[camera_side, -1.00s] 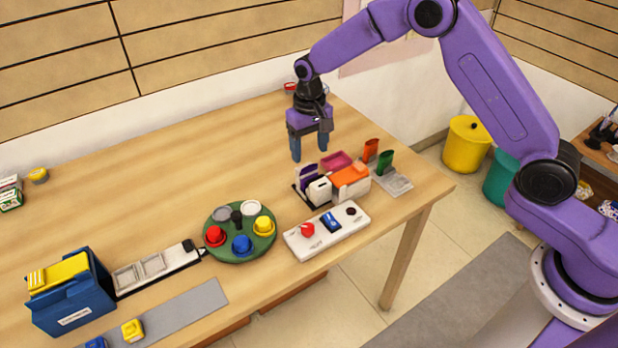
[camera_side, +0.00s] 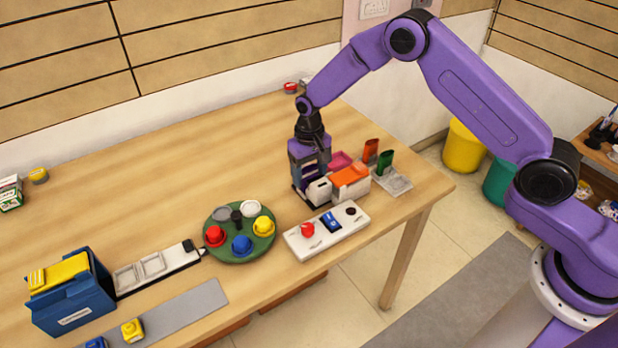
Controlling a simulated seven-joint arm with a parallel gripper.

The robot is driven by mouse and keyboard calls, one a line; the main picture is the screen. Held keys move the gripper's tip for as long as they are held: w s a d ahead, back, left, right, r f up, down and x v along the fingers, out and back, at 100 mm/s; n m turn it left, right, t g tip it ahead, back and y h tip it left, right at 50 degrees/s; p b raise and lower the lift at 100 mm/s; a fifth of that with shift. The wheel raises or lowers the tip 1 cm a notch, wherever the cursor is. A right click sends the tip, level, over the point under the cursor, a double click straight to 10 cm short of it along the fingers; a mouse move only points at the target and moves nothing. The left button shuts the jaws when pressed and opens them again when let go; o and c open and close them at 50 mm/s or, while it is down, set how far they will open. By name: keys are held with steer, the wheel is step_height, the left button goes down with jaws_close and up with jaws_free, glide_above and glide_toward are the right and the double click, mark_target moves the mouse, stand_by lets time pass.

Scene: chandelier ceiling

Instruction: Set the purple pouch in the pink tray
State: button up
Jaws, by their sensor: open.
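The purple pouch stood upright in a small dark holder beside a white item in the earlier side view; now my gripper (camera_side: 309,178) covers it almost wholly. My gripper points straight down at that holder, with its fingers low and apart around the pouch's place. I cannot tell whether the fingers touch the pouch. The pink tray (camera_side: 341,160) lies just right of my gripper, behind the orange and white box; what I see of it looks empty.
The white item (camera_side: 319,191) and orange-topped box (camera_side: 350,182) crowd the gripper's near side. Orange (camera_side: 370,150) and green (camera_side: 385,161) upright pieces stand right of the tray. A white control panel (camera_side: 327,230) and green round tray (camera_side: 240,250) lie nearer.

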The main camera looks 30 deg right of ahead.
mark_target(310, 167)
steer(key=c, duration=0.8)
steer(key=shift+s+r, duration=0.1)
steer(key=shift+r, duration=0.05)
steer(key=shift+r, duration=0.1)
steer(key=shift+r, duration=3.6)
steer(key=w+d, duration=0.4)
steer(key=d, duration=0.8)
steer(key=shift+w+f, duration=0.2)
steer(key=shift+f, duration=2.55)
